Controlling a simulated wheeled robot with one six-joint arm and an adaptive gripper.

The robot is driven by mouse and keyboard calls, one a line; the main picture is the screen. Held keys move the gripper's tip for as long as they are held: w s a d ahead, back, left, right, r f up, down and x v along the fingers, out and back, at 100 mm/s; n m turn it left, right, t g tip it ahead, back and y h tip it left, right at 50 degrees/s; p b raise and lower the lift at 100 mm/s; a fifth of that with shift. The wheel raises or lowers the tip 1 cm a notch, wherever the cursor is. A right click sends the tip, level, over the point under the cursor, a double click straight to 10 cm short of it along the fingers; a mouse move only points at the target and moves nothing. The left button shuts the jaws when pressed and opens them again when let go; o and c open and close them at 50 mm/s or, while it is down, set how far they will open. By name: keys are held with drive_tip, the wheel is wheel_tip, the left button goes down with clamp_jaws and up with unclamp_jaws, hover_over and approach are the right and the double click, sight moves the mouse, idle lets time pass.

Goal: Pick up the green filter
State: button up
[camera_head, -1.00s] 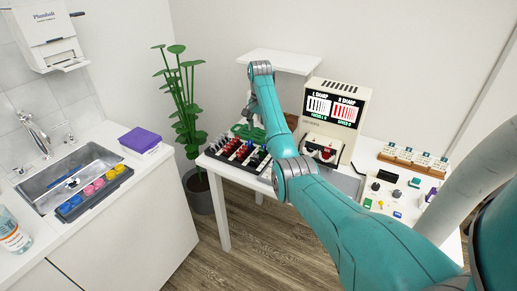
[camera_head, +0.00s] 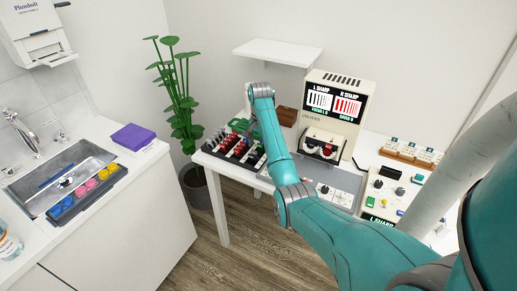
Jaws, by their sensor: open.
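My gripper (camera_head: 251,128) is mostly hidden behind my teal arm, at the right side of the lens rack (camera_head: 228,150). Its fingers are too small and covered to make out clearly, and I see nothing held in it. The rack on the white table holds rows of small red, black and pale pieces. A flat green thing (camera_head: 239,125) lies behind the rack. A small green piece (camera_head: 418,179) sits on the control panel at the right. I cannot tell which of these, if either, is the green filter.
A cream test machine (camera_head: 335,103) with a lit screen stands right of my arm. A white shelf (camera_head: 278,50) hangs above the table. A brown box (camera_head: 287,116) stands behind my arm. A plant and a sink counter (camera_head: 160,185) are at left.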

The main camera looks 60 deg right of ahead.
drive_tip(key=shift+c, duration=0.3)
drive_tip(key=shift+f, duration=0.1)
drive_tip(key=c, duration=0.8)
